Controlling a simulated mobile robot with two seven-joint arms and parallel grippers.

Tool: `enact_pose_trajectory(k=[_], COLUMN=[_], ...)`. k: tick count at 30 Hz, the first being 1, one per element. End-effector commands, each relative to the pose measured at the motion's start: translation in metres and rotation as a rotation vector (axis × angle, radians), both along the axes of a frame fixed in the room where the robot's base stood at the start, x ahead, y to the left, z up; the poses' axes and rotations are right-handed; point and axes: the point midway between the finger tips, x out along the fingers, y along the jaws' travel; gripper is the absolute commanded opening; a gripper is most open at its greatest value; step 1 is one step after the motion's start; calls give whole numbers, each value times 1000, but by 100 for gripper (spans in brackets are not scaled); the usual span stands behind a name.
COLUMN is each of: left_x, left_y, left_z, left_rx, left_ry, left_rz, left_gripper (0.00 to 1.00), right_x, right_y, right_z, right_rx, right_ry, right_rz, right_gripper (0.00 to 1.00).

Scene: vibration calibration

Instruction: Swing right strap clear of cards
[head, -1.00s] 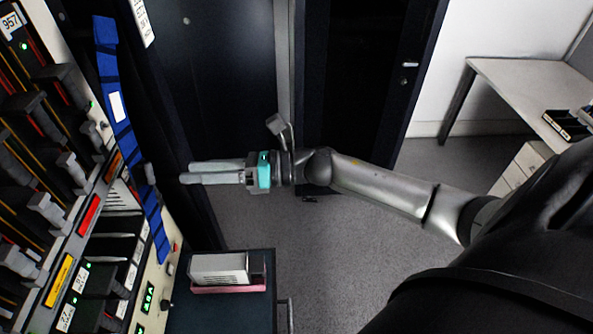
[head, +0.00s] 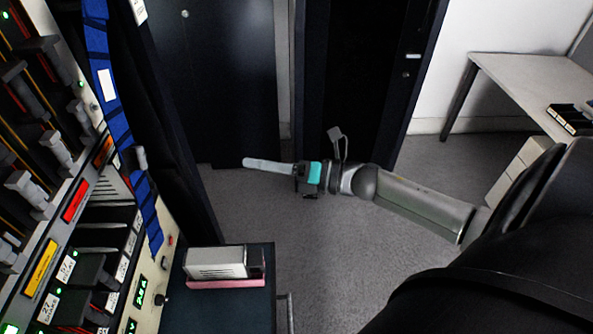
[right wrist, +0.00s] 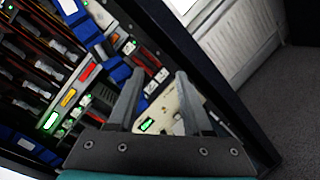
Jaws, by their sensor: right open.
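The blue right strap (head: 120,128) with a white label runs slanting down the right side of the equipment rack. It lies right of the grey-handled cards (head: 57,150); a grey knob-like piece sits at its edge. In the right wrist view a blue strap (right wrist: 72,10) crosses the rack from the top and is partly hidden by my fingers. My right gripper (head: 247,163) is open and empty, apart from the strap and to its right. In the right wrist view the fingers (right wrist: 160,74) stand spread before the rack. My left gripper is not in view.
A dark cart (head: 215,310) with a grey box (head: 218,263) on a pink base stands below my right gripper. Dark cabinet doors (head: 225,80) are behind. A desk (head: 520,80) stands at the right. The grey floor between is clear.

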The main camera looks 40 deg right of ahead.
Motion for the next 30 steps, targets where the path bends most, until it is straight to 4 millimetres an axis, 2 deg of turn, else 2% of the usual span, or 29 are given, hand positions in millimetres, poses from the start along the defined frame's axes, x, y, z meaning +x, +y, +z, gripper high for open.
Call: enact_pose_trajectory(k=[1, 14, 30], left_x=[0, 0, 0], left_y=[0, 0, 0], left_z=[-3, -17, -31], left_rx=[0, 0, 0], left_ry=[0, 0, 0], left_rz=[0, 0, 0], left_gripper=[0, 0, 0], right_x=[1, 4, -15], right_y=[-4, -36, -64], right_z=[-12, -91, -189], right_rx=[27, 237, 473], right_ry=[31, 271, 529], right_rz=[-27, -243, -488], right_gripper=[50, 50, 50])
